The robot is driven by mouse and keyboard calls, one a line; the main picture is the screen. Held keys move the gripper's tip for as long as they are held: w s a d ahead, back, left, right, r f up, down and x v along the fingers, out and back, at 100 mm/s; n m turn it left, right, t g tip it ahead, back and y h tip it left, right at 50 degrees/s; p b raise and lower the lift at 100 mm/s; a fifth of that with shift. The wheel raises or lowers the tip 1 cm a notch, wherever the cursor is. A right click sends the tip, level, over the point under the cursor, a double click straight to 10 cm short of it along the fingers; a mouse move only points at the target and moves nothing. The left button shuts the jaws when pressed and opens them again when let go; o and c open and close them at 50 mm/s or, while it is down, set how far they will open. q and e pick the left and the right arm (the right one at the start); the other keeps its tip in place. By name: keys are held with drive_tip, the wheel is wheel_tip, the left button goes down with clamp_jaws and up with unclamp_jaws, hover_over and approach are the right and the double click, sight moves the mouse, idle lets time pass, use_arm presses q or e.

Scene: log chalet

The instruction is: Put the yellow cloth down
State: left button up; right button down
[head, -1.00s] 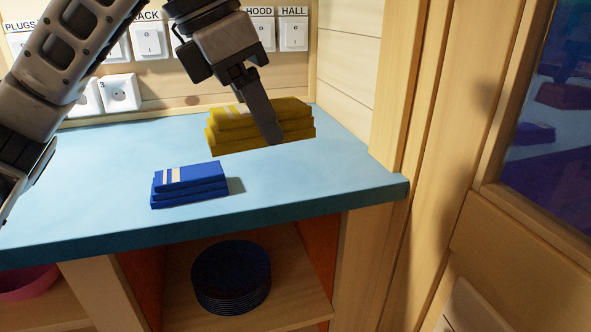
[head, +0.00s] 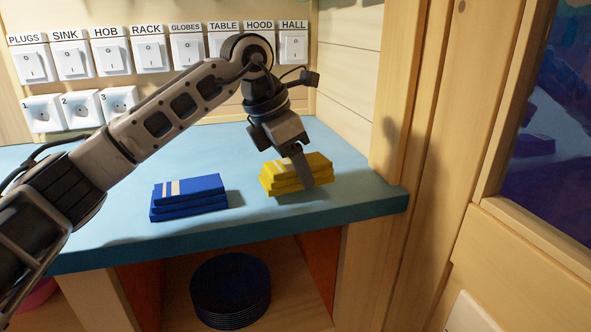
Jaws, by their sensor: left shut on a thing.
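The folded yellow cloth (head: 281,174) is at the right end of the blue counter (head: 120,236) in the head view. My left gripper (head: 304,172) points down and is shut on it, with one finger showing across its front right side. The other finger is hidden. The cloth is very low over the counter, with a shadow close under it; I cannot tell whether it touches. My right gripper is not in view.
A folded blue cloth (head: 188,197) lies on the counter to the left of the yellow one. Labelled switches (head: 148,56) and sockets (head: 80,110) line the wall behind. Dark stacked plates (head: 230,290) stand on the shelf below. The counter ends at the right near a wooden post.

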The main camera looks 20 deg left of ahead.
use_arm(q)
drive_tip(key=shift+f, duration=0.5)
drive_tip(key=shift+f, duration=0.2)
drive_tip(key=o, duration=0.9)
drive_tip(key=shift+o, duration=0.2)
